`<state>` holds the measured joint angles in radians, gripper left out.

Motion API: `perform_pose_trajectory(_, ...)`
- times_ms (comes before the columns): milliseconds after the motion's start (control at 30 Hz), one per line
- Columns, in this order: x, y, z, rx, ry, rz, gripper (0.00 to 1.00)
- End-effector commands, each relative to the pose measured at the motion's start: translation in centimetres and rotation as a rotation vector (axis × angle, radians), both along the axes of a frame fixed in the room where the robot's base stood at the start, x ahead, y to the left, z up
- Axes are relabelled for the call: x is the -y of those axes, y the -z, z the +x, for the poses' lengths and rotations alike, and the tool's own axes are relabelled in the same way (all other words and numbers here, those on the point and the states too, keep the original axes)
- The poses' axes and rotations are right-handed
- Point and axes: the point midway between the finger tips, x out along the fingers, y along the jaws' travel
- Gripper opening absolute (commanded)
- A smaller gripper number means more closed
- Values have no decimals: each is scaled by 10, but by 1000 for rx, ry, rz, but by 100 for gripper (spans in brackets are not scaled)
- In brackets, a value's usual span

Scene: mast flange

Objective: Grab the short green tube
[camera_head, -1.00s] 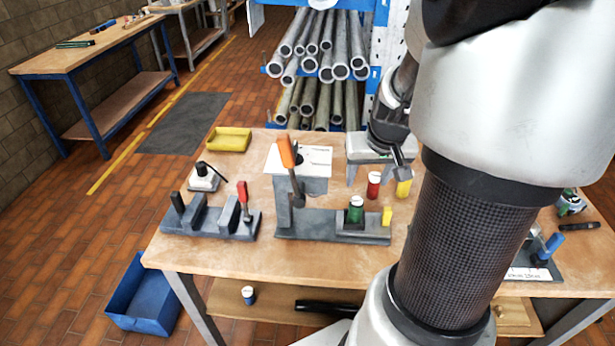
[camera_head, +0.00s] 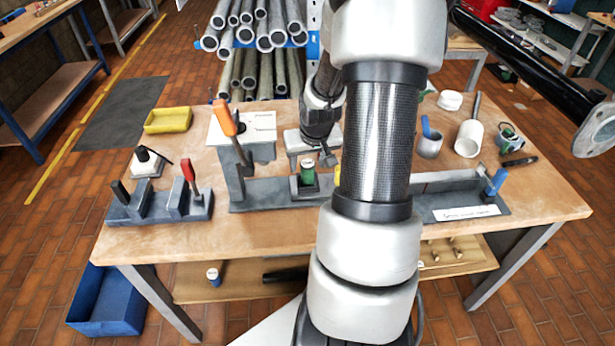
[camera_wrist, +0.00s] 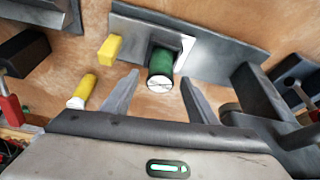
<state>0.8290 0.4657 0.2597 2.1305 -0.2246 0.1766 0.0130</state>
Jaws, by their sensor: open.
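The short green tube (camera_head: 308,175) with a white top stands upright in a slot of the grey fixture on the bench. In the wrist view the green tube (camera_wrist: 161,62) shows its pale end face, in front of and between my fingertips. My gripper (camera_wrist: 158,78) is open and empty, one finger to each side of the tube's line. I cannot tell whether a finger touches it. In the head view my gripper (camera_head: 328,158) is just behind and right of the tube, partly hidden by my arm.
A yellow block (camera_wrist: 110,47) and a yellow tube (camera_wrist: 82,90) lie left of the green tube in the wrist view. The grey fixture (camera_head: 265,195) has an orange-handled lever (camera_head: 226,118). A red-handled clamp (camera_head: 190,175) stands left. The bench front edge is clear.

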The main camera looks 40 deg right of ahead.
Motion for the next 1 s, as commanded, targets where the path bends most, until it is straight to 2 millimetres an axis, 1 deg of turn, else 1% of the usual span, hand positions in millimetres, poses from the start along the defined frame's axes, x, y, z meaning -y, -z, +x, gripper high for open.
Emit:
perform_pose_trajectory(33,0,7,2,-3,-1,2,53)
perform_pose_trajectory(100,1,9,3,-1,0,0,53)
perform_pose_trajectory(333,2,10,4,0,0,0,53)
perform_pose_trajectory(367,2,10,4,0,0,0,50)
perform_pose_trajectory(600,2,10,3,0,0,0,9)
perform_pose_trajectory(633,2,10,4,0,0,0,6)
perform_pose_trajectory(867,2,7,4,1,1,-1,6)
perform_pose_trajectory(967,3,-3,4,3,2,-3,6)
perform_pose_trajectory(1000,3,-10,4,3,3,-3,6)
